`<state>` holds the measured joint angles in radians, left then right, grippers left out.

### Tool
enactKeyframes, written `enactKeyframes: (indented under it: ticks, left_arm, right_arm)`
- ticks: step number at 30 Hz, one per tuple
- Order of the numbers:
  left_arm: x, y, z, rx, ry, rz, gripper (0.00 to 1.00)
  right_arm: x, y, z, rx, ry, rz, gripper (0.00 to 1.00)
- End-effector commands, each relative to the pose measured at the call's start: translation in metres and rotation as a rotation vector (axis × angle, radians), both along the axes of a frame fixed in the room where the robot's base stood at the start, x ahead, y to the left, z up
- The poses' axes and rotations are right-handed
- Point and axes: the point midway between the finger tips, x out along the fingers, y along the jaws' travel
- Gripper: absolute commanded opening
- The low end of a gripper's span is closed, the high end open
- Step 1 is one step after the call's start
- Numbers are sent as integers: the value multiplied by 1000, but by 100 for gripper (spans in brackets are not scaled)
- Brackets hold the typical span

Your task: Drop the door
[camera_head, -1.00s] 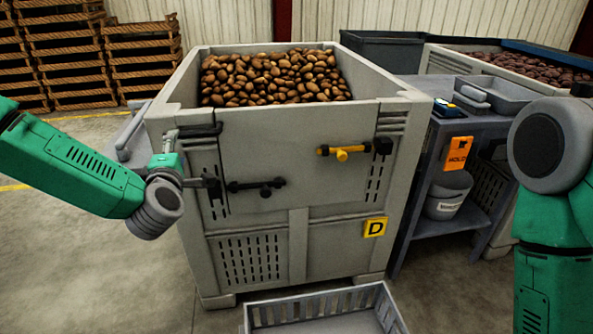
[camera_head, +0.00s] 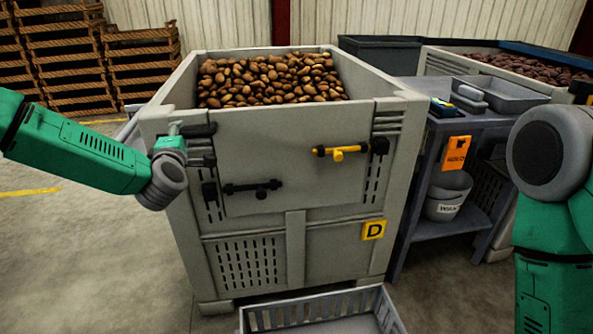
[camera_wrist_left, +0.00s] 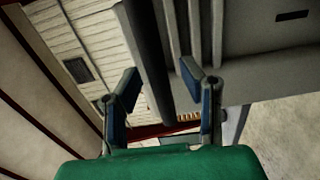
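The grey bin (camera_head: 300,262) is full of potatoes (camera_head: 270,78). Its door (camera_head: 285,155) is the upper front panel and stands upright. A black latch (camera_head: 250,187) lies across the door's left edge, and a yellow latch (camera_head: 338,152) lies near its right edge. My left gripper (camera_head: 205,145) is at the bin's upper left front corner, above the black latch. In the left wrist view its blue-padded fingers (camera_wrist_left: 163,95) are apart, with a dark bar of the bin visible beyond them. I see no grasp. My right arm shows at the right; its gripper is out of view.
A grey slatted crate (camera_head: 320,312) sits on the floor before the bin. A side bench (camera_head: 440,222) with a tray (camera_head: 505,92), an orange HOLD tag (camera_head: 456,152) and a bucket (camera_head: 445,205) stands right. The left floor is clear.

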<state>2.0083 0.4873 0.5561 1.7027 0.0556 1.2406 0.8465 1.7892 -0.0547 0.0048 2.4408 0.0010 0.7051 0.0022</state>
Motion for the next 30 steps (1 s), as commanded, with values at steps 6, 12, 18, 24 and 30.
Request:
enactKeyframes:
  ticks: [6, 12, 18, 24, 30]
  left_arm:
    - [0, 3, -1, -3, 0, 2, 0]
    - [-6, 3, -4, -4, 3, 3, 0]
    - [-22, 1, -8, -2, 5, 8, 0]
    - [-37, -1, -13, -3, 6, 10, 0]
    - [-47, -2, -15, -2, 6, 12, 0]
  right_arm:
    - [0, 0, 0, 0, 0, 0, 0]
    - [0, 0, 1, 0, 0, 0, 0]
    - [0, 0, 2, 0, 0, 0, 0]
    - [0, 0, 3, 0, 0, 0, 0]
    - [0, 0, 3, 0, 0, 0, 0]
